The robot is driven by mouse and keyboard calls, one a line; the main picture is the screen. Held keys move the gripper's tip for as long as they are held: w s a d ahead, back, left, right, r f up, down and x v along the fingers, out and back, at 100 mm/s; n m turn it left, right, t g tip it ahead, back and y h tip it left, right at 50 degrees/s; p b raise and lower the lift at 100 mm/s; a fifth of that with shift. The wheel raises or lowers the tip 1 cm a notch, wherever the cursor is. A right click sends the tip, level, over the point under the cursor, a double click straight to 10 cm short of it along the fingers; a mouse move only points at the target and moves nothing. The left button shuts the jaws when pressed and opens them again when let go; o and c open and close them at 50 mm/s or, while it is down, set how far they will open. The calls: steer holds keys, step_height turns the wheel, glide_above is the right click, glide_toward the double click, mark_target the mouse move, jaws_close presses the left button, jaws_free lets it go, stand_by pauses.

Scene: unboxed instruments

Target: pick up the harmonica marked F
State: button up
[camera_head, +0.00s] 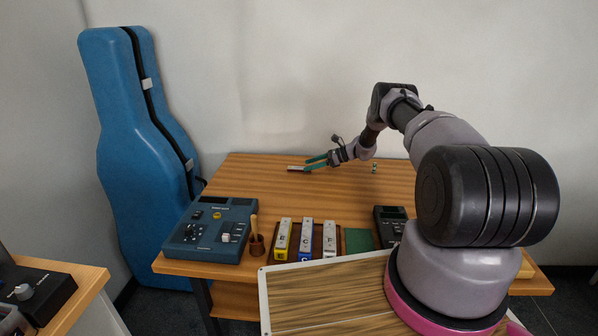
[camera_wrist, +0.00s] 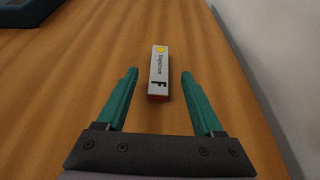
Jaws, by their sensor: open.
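A harmonica marked F (camera_wrist: 159,68), silver with a black letter, a yellow spot and a red-orange end, lies flat on the wooden table in the wrist view. In the head view it is a small white and red bar (camera_head: 295,169) near the table's back edge. My gripper (camera_wrist: 159,75) is open, with its green fingers on either side of the harmonica in the picture and apart from it. In the head view my gripper (camera_head: 309,164) is low over the table at the harmonica. The height gap is hard to tell.
A brown tray (camera_head: 267,255) at the table's front holds harmonicas marked E (camera_head: 282,238), C (camera_head: 305,239) and seemingly F (camera_head: 329,240). A blue device (camera_head: 211,230) and a small cup (camera_head: 256,246) stand left of it. The white wall is close behind the table.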

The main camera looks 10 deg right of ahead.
mark_target(301, 168)
steer(key=x, duration=0.4)
jaws_close()
